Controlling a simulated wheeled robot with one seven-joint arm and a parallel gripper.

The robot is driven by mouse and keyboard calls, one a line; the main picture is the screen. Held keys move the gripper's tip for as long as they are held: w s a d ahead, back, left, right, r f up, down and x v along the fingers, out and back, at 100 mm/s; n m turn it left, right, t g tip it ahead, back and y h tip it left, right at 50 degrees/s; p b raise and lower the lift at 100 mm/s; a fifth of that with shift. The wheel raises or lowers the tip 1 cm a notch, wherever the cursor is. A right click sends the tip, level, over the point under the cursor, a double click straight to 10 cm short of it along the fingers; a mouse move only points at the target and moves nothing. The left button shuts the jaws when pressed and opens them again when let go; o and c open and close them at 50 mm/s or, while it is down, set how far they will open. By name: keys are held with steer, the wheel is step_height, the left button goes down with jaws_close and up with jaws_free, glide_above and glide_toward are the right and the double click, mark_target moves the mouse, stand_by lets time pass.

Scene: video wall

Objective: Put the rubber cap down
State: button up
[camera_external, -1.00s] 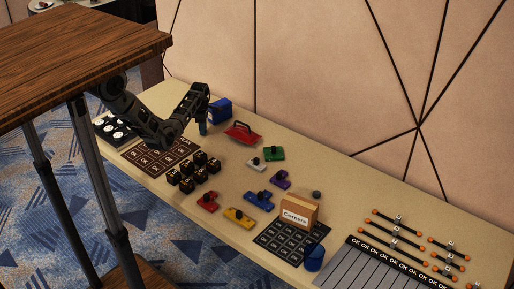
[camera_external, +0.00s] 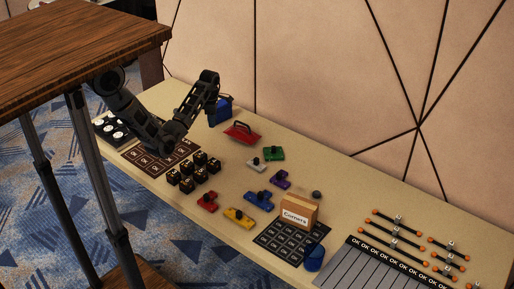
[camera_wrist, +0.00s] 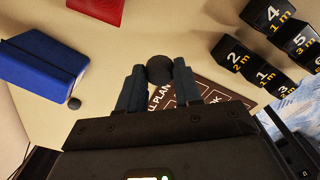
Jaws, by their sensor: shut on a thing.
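The rubber cap (camera_wrist: 159,69) is a dark round piece between the fingertips of my gripper (camera_wrist: 159,82) in the wrist view. My gripper is shut on it. In the external view my gripper (camera_external: 211,112) is over the far left part of the table, just in front of the blue box, and the cap cannot be made out there. How high the cap is above the table is hard to tell. A second small dark round piece (camera_wrist: 74,103) lies on the table by the blue box in the wrist view.
The blue box (camera_wrist: 42,65) and a red object (camera_external: 242,132) are close by. A brown mat with OK cells (camera_external: 135,152) and several black numbered cubes (camera_external: 186,185) lie toward the front. Bare tabletop (camera_external: 228,160) shows between them and the coloured pieces.

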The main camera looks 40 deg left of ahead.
steer(key=w+a+r+n+p, duration=0.1)
steer(key=w+a+r+n, duration=0.1)
steer(key=w+r, duration=0.75)
steer(key=w+a+f+b, duration=0.1)
steer(key=a+f, duration=0.1)
steer(key=a, duration=0.1)
steer(key=w+a+f+b, duration=0.2)
steer(key=a+f, duration=0.1)
steer(key=a, duration=0.1)
steer(key=w+a+f+b, duration=0.1)
steer(key=w+a+f, duration=0.1)
steer(key=a, duration=0.1)
steer(key=shift+a+f, duration=0.15)
steer(key=shift+a, duration=0.05)
steer(key=shift+f, duration=2)
steer(key=shift+f, duration=0.2)
steer(key=o, duration=1)
steer(key=shift+r, duration=0.1)
step_height(320, 180, up, 12)
steer(key=shift+r, duration=0.15)
